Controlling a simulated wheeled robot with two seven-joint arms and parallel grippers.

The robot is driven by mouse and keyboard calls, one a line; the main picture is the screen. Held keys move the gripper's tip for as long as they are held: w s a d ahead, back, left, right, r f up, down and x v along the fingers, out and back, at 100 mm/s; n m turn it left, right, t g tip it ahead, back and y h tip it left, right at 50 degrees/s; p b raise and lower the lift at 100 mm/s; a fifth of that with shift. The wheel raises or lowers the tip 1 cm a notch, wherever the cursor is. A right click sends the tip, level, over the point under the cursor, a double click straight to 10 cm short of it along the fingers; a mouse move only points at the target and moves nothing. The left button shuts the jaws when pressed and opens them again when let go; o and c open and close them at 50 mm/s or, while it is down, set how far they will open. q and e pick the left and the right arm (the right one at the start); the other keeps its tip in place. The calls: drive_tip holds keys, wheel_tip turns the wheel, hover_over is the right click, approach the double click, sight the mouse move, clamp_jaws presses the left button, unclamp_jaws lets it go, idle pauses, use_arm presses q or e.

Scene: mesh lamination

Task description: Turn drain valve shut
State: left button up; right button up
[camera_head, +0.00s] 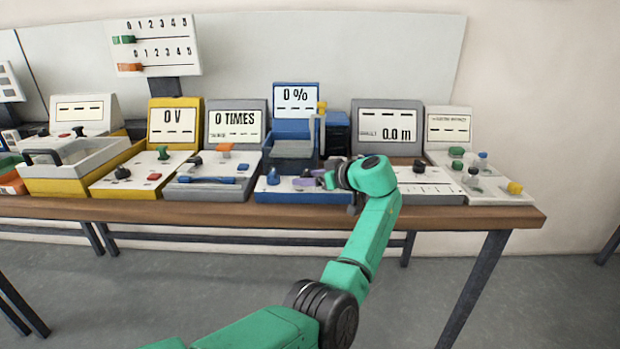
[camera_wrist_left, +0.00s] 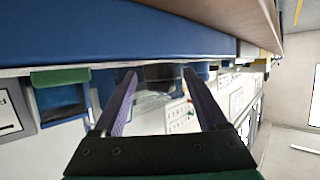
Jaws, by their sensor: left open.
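The blue unit (camera_head: 297,105) with a "0 %" display stands mid-table, with a grey open tank (camera_head: 291,148) and a yellow-topped tap (camera_head: 322,107). A blue knob (camera_head: 273,176) sits at the left of its front panel. I cannot tell for sure which part is the drain valve. My left gripper (camera_head: 318,181) is low over the right of this panel, its purple fingers apart. In the left wrist view, the open fingers (camera_wrist_left: 160,75) point toward a dark part (camera_wrist_left: 160,72) and something clear; contact cannot be told. My right gripper is out of view.
To the left stand the "0 TIMES" unit (camera_head: 235,124), a yellow "0 V" unit (camera_head: 174,124) and a grey-yellow tray (camera_head: 75,172). To the right are the "0.0 m" unit (camera_head: 388,124) and a panel with colored knobs (camera_head: 480,187). The table's front edge (camera_head: 470,215) is clear.

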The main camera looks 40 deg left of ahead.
use_arm(q)
drive_tip(key=v, duration=1.4)
drive_tip(key=shift+d+b, duration=0.3)
drive_tip(key=shift+b, duration=0.1)
